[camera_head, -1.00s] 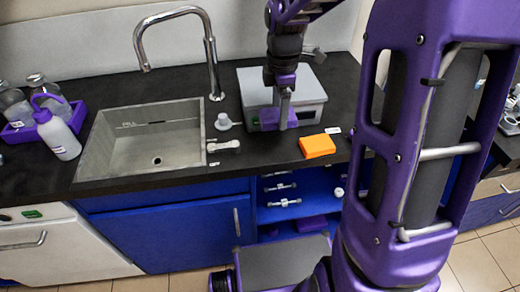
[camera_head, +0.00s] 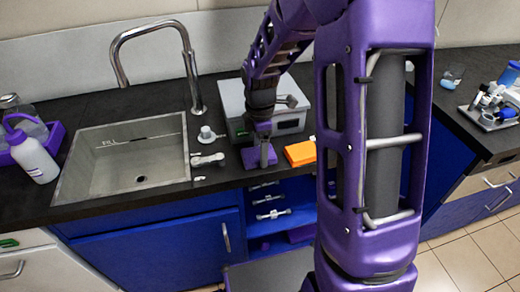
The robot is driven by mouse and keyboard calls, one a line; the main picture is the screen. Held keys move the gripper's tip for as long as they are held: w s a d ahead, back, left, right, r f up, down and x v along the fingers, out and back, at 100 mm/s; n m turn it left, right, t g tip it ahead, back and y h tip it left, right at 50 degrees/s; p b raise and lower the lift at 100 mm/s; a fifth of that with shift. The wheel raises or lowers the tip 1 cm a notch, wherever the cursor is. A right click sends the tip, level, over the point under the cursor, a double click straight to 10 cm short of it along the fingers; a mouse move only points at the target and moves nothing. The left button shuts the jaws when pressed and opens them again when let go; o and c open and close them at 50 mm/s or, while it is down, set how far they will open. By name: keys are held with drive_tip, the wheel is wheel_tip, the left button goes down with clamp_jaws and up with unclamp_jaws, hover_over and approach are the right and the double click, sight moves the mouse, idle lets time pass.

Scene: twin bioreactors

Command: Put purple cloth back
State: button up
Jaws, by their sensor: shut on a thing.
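The purple cloth (camera_head: 254,159) is a small flat folded piece at the counter's front edge, right of the sink. My gripper (camera_head: 264,163) points down at it and is shut on it. The fingers hide part of the cloth. I cannot tell whether the cloth rests on the counter or is held just above it.
An orange block (camera_head: 300,153) lies close to the right of my gripper. A grey box device (camera_head: 232,95) stands behind. A sink (camera_head: 125,160) with a tall faucet (camera_head: 190,70) is to the left. Blue shelves (camera_head: 295,195) with several fittings are below the counter edge.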

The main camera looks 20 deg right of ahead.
drive_tip(key=shift+f, duration=0.1)
drive_tip(key=o, duration=1.2)
drive_tip(key=shift+c, duration=0.2)
wheel_tip(320, 180, up, 12)
drive_tip(key=p, duration=0.2)
drive_tip(key=shift+r, duration=0.2)
